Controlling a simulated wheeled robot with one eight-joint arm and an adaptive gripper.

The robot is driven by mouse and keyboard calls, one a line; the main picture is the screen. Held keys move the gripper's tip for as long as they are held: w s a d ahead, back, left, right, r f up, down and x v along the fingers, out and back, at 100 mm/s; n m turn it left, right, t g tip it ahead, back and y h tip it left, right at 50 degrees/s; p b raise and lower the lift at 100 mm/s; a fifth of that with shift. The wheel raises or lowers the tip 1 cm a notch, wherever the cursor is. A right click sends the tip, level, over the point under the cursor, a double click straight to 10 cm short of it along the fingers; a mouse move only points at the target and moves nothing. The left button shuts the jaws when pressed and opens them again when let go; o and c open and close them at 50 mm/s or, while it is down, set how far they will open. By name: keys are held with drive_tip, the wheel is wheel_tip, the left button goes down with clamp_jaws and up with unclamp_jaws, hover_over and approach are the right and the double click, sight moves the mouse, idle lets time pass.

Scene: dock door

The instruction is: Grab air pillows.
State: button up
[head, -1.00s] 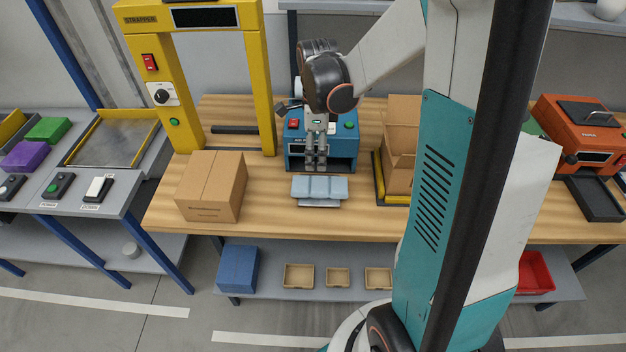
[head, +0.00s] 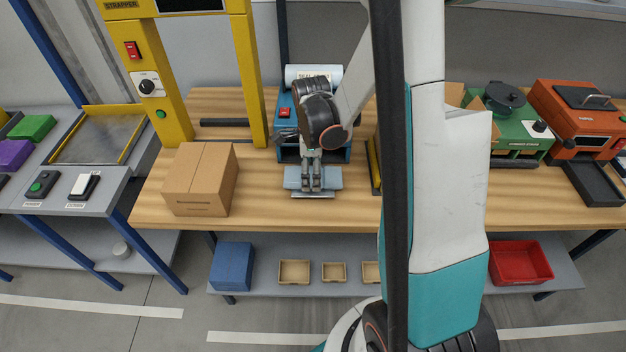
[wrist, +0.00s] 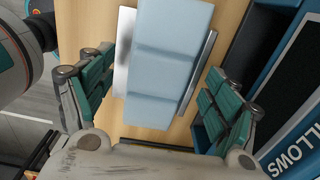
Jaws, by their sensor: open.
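The air pillows (head: 328,178) are a pale blue strip of several joined cushions. They lie on a small metal tray (head: 313,195) in front of the blue air pillow machine (head: 341,150) on the wooden bench. In the wrist view the pillows (wrist: 168,60) run between my fingers, with a metal edge on each side. My gripper (head: 312,188) is over the middle of the strip, pointing down. In the wrist view my gripper (wrist: 160,108) is open, its green-padded fingers apart on either side of the strip with gaps showing. My arm hides part of the machine.
A closed cardboard box (head: 200,180) stands left of the pillows, by the yellow strapper (head: 165,90). A yellow-edged stand (head: 374,165) is close on the right. A green machine (head: 515,135) and an orange machine (head: 580,130) stand farther right. The bench front is clear.

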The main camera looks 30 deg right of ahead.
drive_tip(key=shift+f, duration=0.1)
drive_tip(key=c, duration=1)
drive_tip(key=shift+o, duration=0.2)
